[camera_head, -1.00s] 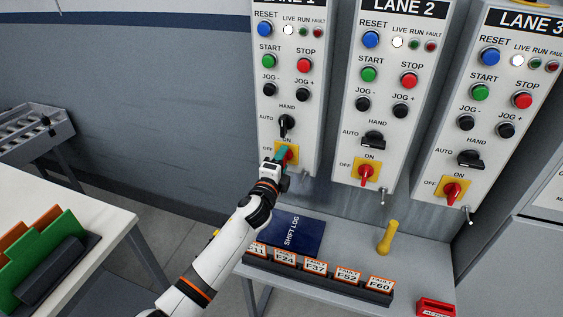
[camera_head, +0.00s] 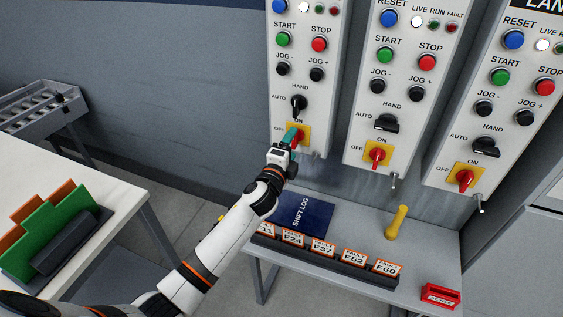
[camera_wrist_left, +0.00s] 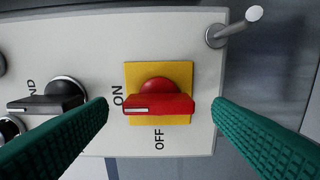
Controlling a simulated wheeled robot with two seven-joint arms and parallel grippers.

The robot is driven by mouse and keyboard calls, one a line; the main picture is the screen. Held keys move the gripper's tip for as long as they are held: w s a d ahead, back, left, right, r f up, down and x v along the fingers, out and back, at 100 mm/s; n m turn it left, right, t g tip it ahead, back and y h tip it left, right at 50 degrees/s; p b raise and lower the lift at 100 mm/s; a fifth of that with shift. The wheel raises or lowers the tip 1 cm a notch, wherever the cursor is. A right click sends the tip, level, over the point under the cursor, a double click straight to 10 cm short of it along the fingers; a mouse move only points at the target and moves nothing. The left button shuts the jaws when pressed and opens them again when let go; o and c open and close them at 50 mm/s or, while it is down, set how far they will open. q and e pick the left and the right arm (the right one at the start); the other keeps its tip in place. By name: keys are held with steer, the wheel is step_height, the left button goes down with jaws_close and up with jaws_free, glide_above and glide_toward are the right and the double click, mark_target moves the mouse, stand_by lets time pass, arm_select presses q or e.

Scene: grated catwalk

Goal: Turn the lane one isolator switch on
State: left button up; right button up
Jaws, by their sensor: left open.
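The lane one isolator switch is a red handle on a yellow plate (camera_head: 305,131), low on the left panel in the head view. In the left wrist view the red handle (camera_wrist_left: 160,104) lies level, its white mark at the end beside the ON label; OFF is below it. My left gripper (camera_head: 291,138) is at this switch and partly hides it. The left wrist view shows its green fingers (camera_wrist_left: 160,106) open, one on each side of the handle and apart from it. My right gripper is in neither view.
A black selector (camera_head: 299,103) sits just above the isolator. The lane 2 panel (camera_head: 358,130) stands to the right. Below are a blue shift log (camera_head: 303,211), a rack of fault cards (camera_head: 325,262) and a yellow peg-like object (camera_head: 396,223). A metal pin (camera_wrist_left: 234,26) sticks out near the panel corner.

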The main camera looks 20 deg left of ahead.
arm_select(q)
steer(key=s+b, duration=0.1)
steer(key=s, duration=0.8)
steer(key=shift+s+a, duration=0.15)
steer(key=shift+s, duration=0.25)
